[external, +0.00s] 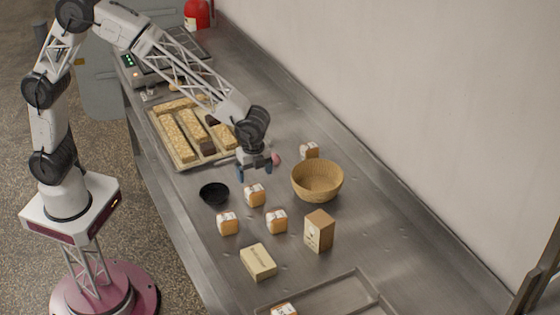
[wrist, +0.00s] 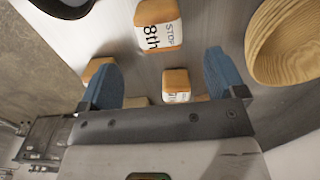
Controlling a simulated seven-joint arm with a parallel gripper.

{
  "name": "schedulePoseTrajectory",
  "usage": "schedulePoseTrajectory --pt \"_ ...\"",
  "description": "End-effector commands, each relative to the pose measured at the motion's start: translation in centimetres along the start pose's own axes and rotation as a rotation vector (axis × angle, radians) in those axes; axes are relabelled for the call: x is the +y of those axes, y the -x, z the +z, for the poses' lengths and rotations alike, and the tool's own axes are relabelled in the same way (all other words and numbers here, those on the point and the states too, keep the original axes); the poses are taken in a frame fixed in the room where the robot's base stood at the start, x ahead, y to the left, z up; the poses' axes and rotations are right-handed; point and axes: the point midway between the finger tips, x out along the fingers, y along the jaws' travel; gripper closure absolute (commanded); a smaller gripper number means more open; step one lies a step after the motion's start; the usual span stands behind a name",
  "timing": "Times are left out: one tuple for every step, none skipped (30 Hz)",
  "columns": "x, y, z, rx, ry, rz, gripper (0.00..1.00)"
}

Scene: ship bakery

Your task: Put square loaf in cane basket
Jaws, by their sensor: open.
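Several small square loaves, brown cubes with white printed bands, stand on the steel counter. One (external: 254,195) is just in front of my gripper (external: 257,170); others are a left one (external: 227,223), a middle one (external: 277,221) and one behind the basket (external: 309,150). The round cane basket (external: 318,182) stands right of my gripper, and its visible inside looks empty. In the wrist view, my gripper (wrist: 163,78) has its blue fingers wide apart with nothing held. A loaf marked "STOP 8th" (wrist: 158,28) lies beyond the fingertips, and the basket (wrist: 285,45) is at upper right.
A black bowl (external: 214,193) sits left of the loaves. A brown carton (external: 319,230) and a cream box (external: 258,261) stand nearer the front. A tray (external: 190,163) of long loaves lies behind my gripper. The wall bounds the counter's right side.

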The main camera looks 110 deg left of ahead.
Motion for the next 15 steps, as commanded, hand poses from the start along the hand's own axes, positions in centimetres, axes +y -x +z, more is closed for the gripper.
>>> schedulePoseTrajectory --pt "0.0 0.0 0.0 0.000 0.000 0.000 0.11" --pt "0.0 0.0 0.0 0.000 0.000 0.000 0.11" --pt "0.0 0.0 0.0 0.000 0.000 0.000 0.11" --pt "0.0 0.0 0.0 0.000 0.000 0.000 0.11" --pt "0.0 0.0 0.0 0.000 0.000 0.000 0.11" --pt "0.0 0.0 0.0 0.000 0.001 0.000 0.11" --pt "0.0 0.0 0.0 0.000 0.001 0.000 0.11" --pt "0.0 0.0 0.0 0.000 0.001 0.000 0.11" --pt "0.0 -0.1 0.0 0.000 0.001 0.000 0.11" --pt "0.0 -0.3 0.0 0.000 0.001 0.000 0.11" --pt "0.0 -0.5 0.0 -0.001 0.001 0.001 0.11" --pt "0.0 -0.8 0.0 -0.001 0.001 0.001 0.11" --pt "0.1 -1.0 0.0 -0.001 0.001 0.001 0.11" --pt "0.1 -1.2 0.0 -0.001 0.001 0.001 0.11" --pt "0.1 -1.6 0.0 -0.001 0.001 0.001 0.11"
